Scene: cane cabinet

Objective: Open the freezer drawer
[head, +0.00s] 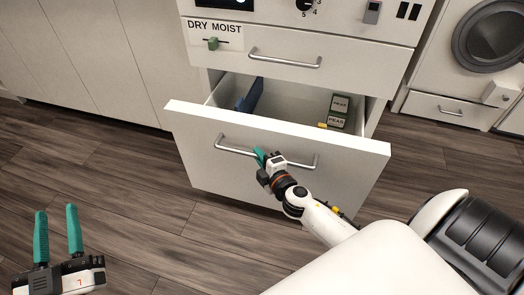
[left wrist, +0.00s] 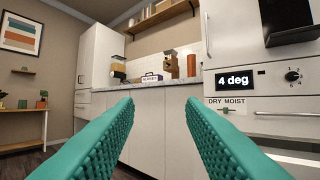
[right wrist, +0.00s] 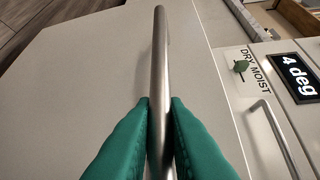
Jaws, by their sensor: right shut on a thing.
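The lower drawer (head: 225,170) of the white cabinet is pulled well out, with its inside showing in the head view. It holds a blue item (head: 250,95) at the left and green boxes marked PEAS (head: 339,104) at the right. My right gripper (head: 262,157) is shut on the drawer's metal bar handle (head: 236,151). The right wrist view shows the handle (right wrist: 160,60) between both green fingers (right wrist: 160,125). My left gripper (head: 57,232) is open and empty, low at the left of the head view, away from the cabinet.
A closed upper drawer (head: 290,68) with its own bar handle sits above, below a control panel reading 4 deg (left wrist: 235,79) in the left wrist view. A washer-like appliance (head: 490,35) stands at the right. The wood floor (head: 140,190) left of the drawer is clear.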

